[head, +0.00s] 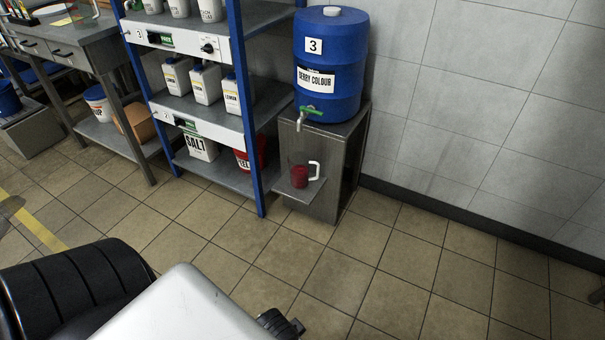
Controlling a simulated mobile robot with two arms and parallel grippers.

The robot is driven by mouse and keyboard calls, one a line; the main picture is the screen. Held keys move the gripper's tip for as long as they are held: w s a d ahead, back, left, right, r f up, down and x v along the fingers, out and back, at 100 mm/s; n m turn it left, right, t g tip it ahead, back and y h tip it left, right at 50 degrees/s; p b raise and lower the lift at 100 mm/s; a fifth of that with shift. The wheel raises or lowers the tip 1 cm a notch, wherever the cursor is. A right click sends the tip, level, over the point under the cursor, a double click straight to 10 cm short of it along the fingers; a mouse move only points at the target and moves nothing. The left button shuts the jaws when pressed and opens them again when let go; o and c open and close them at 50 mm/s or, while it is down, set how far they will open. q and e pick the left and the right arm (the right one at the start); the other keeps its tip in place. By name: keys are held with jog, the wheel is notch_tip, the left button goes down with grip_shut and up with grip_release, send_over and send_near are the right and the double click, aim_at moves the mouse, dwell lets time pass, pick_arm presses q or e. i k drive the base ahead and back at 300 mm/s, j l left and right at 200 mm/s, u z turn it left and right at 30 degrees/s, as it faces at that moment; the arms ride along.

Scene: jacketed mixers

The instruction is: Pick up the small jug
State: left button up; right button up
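The small jug (301,173) is clear with a white handle on its right side and red liquid in its lower part. It stands upright on a small metal shelf (299,189) at the front of a metal stand. Neither of my grippers shows in the head view. The jug is some way ahead of me, with tiled floor between.
A blue-framed rack (247,110) with white bottles and tubs stands left of the metal stand (338,160). A grey workbench (70,38) is further left. A tiled wall (480,120) is behind and right. The floor (400,270) ahead and right is clear.

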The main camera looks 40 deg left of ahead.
aim_at(305, 172)
jog(key=u, duration=0.35)
jog(key=i+j+u, duration=0.1)
jog(key=u, duration=0.3)
jog(key=i+j+u, duration=0.2)
jog(key=u, duration=0.2)
jog(key=i+j+u, duration=0.15)
jog(key=u, duration=0.25)
jog(key=i+u, duration=0.15)
jog(key=u, duration=0.25)
jog(key=i, duration=0.35)
